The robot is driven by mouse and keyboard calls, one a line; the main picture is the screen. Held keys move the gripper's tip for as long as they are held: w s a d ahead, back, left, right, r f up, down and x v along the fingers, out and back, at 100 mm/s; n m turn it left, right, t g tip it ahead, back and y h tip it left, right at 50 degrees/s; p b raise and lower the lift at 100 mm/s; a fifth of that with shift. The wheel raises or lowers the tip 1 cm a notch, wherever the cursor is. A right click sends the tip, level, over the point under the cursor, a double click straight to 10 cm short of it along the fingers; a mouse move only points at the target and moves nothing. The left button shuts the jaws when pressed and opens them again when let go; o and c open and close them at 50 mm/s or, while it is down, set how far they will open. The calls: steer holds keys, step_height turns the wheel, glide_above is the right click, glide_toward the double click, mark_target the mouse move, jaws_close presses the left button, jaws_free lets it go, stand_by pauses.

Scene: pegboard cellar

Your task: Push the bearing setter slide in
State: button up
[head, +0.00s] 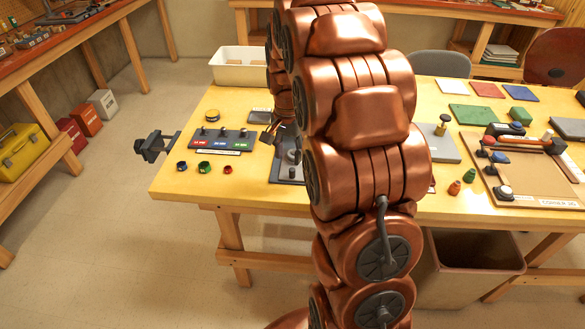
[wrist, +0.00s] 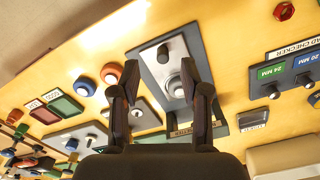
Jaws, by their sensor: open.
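The bearing setter (head: 287,171) is a dark base on the bench, partly hidden behind my arm in the head view. In the wrist view the bearing setter (wrist: 183,58) shows a pale plate in a dark frame, with a black knob (wrist: 162,53) and a round silver part (wrist: 176,88). Its label (wrist: 192,129) is partly covered by a finger. I cannot tell how far in the slide is. My gripper (wrist: 159,64) is open and empty, its fingertips on either side of the knob in the picture; contact cannot be told. My gripper (head: 270,133) also shows above the bench, left of my arm.
A label board with coloured tags (head: 220,140) lies left of the setter, with small coloured rings before it. A white bin (head: 240,75) stands at the back left edge. In the wrist view, orange and blue round pieces (wrist: 110,73) and a grey plate (wrist: 143,115) lie left of the setter.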

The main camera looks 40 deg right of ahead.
mark_target(292, 170)
steer(key=shift+w+d+f+m, duration=0.2)
steer(key=shift+w+d+f, duration=0.15)
steer(key=shift+d, duration=0.2)
steer(key=shift+w+d+f+m, duration=0.25)
steer(key=shift+w+d, duration=0.1)
steer(key=shift+d, duration=0.15)
steer(key=shift+f+p, duration=1.2)
steer(key=shift+f, duration=2.55)
jaws_close()
